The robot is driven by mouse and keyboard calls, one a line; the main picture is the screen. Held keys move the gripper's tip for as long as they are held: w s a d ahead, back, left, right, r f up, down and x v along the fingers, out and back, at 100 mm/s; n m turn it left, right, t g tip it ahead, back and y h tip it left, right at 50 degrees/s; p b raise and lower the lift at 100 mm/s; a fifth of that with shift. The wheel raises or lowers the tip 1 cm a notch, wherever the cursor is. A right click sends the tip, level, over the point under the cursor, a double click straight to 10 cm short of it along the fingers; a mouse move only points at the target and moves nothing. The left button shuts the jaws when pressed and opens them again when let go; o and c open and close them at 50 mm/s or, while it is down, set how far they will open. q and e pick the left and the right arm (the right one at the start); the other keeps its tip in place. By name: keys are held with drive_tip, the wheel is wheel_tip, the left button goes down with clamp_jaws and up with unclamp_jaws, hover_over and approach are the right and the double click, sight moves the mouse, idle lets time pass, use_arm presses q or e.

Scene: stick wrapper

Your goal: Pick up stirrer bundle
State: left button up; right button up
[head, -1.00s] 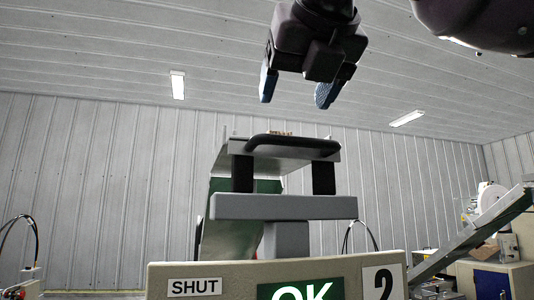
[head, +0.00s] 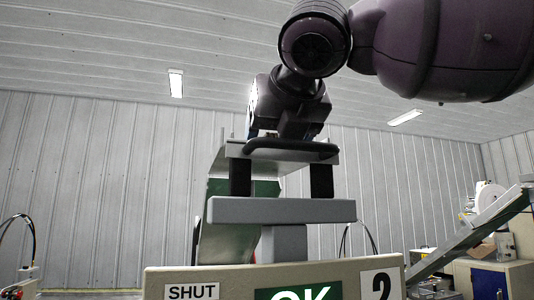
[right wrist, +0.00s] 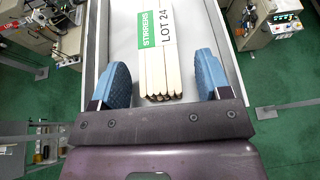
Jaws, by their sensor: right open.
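The stirrer bundle (right wrist: 159,72) is a flat pack of pale wooden sticks with a white and green paper band reading STIRRERS and LOT 24. In the right wrist view it lies lengthwise on a pale tray or chute (right wrist: 205,25). My right gripper (right wrist: 163,83) is open, one blue finger on each side of the bundle's near end, with gaps on both sides. In the head view my right gripper (head: 287,132) is low at the top of the machine, its fingertips hidden behind the black handle (head: 290,148). The bundle is hidden there. My left gripper is not in view.
A grey bar (head: 281,210) crosses below the handle. A panel (head: 330,277) with SHUT, OK and 2 signs stands in front. A conveyor ramp (head: 470,235) rises at the right. Machines stand on the green floor (right wrist: 275,70).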

drive_tip(key=c, duration=1)
